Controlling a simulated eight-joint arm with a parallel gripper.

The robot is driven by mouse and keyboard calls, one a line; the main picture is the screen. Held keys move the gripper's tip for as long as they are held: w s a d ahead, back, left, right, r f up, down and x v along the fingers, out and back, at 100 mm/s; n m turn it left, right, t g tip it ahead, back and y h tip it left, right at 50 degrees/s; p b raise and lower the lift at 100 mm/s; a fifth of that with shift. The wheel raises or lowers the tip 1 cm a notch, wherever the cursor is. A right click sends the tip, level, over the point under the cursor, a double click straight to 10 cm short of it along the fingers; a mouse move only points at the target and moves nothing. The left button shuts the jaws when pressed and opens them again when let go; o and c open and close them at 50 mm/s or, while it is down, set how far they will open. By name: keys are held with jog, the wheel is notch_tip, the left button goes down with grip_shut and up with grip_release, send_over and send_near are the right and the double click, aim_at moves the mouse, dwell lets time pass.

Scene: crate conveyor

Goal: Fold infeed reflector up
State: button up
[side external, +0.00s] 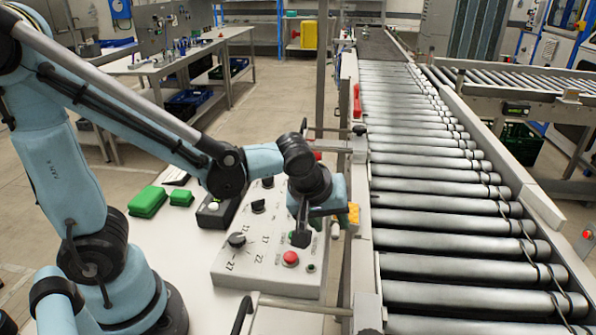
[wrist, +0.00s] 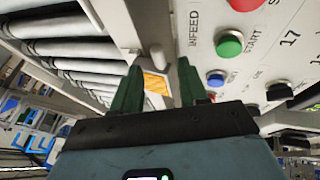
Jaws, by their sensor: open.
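The infeed reflector is a small amber plate (side external: 353,213) at the near side rail of the roller conveyor, beside the control panel. In the wrist view the amber plate (wrist: 156,83) shows between my two fingers, with a pale rounded post just above it in the picture. My gripper (side external: 320,222) is over the panel's right edge, close to the reflector. In the wrist view its dark green fingers (wrist: 159,75) are apart, one on each side of the plate in the picture. I cannot tell whether they touch it. Part of the reflector's mount is hidden.
The control panel (side external: 235,265) has knobs and a red button (side external: 290,258). A green button (wrist: 229,43) marked START is close to my right finger in the wrist view. Conveyor rollers (side external: 430,210) lie right of the rail. Green boxes (side external: 147,201) sit on the table.

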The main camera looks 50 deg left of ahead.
jog(key=shift+x, duration=1)
grip_shut()
